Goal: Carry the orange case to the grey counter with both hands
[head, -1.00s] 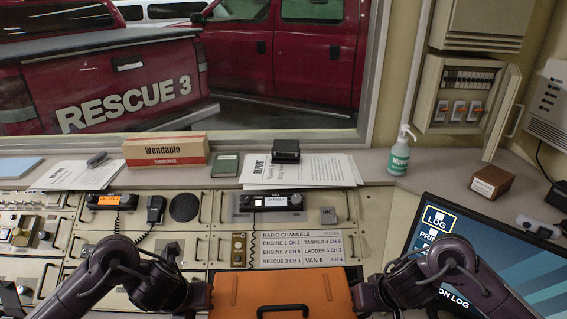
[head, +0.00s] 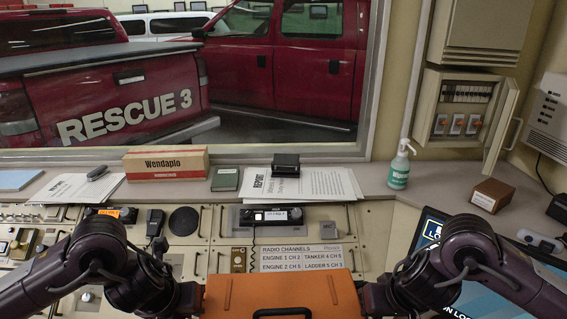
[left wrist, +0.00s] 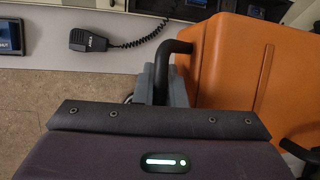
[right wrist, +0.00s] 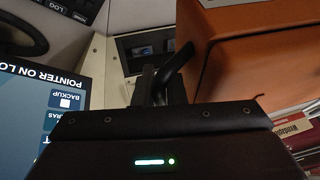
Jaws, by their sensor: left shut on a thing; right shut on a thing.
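The orange case (head: 282,290) is at the bottom middle of the head view, held between my two arms, with a black handle on its near side. In the left wrist view, my left gripper (left wrist: 165,85) is shut on a black side handle (left wrist: 180,47) of the case. In the right wrist view, my right gripper (right wrist: 160,88) is shut on the other black side handle (right wrist: 178,62). The case looks about level. Its underside is hidden. The grey counter (head: 330,165) runs below the window, beyond the console.
On the counter stand a Wendaplo box (head: 166,163), a green book (head: 226,179), papers (head: 325,184) with a black device (head: 286,163), a sanitizer bottle (head: 399,167) and a brown box (head: 490,195). The console panel (head: 215,225) and a monitor (head: 505,270) lie before it.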

